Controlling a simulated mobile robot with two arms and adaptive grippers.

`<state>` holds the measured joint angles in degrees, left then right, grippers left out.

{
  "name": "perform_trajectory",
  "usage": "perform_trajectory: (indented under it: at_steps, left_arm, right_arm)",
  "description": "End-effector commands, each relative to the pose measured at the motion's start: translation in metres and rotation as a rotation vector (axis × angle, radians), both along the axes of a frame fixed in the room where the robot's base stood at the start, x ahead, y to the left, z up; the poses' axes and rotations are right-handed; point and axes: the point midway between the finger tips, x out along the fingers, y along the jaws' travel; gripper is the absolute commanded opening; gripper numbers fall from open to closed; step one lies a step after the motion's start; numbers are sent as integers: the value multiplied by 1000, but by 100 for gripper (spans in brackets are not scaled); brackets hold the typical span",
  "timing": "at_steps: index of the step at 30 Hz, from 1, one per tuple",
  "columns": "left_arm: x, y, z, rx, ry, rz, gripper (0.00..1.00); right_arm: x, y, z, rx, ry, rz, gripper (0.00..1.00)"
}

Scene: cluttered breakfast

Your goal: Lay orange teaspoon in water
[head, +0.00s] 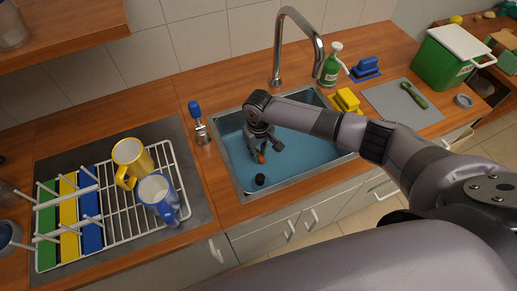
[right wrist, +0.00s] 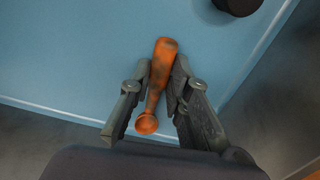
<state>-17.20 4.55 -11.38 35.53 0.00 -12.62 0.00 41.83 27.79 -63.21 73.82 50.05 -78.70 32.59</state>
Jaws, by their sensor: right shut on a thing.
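The orange teaspoon (right wrist: 154,90) lies between the fingers of my right gripper (right wrist: 162,80) in the right wrist view, with dark smudges along its handle. The right gripper is shut on it. In the head view the right gripper (head: 264,147) reaches down into the sink, and only a small orange part of the teaspoon (head: 261,157) shows below it. The blue water (head: 310,150) fills the sink basin (head: 232,178). I cannot tell whether the teaspoon touches the water. My left gripper is not in view.
A black round thing (head: 260,180) is in the sink near its front left. A tap (head: 278,50) stands behind. A dish rack (head: 120,190) with a yellow mug (head: 130,158) and a blue mug (head: 160,197) is left. A yellow sponge (head: 347,99) sits right of the sink.

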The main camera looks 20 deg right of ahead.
Motion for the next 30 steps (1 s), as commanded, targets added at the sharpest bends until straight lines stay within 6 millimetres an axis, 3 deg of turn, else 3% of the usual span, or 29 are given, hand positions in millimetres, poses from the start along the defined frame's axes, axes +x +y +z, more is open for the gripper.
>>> perform_trajectory:
  at_steps: [28, 29, 30]
  left_arm:
    - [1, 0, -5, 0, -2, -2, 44]
    - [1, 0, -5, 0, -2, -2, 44]
    - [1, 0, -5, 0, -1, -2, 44]
  right_arm:
    - [-1, 0, -14, -1, 2, 0, 0]
    - [-1, 0, -14, -1, 1, 0, 18]
    - [0, 0, -13, -1, 1, 0, 21]
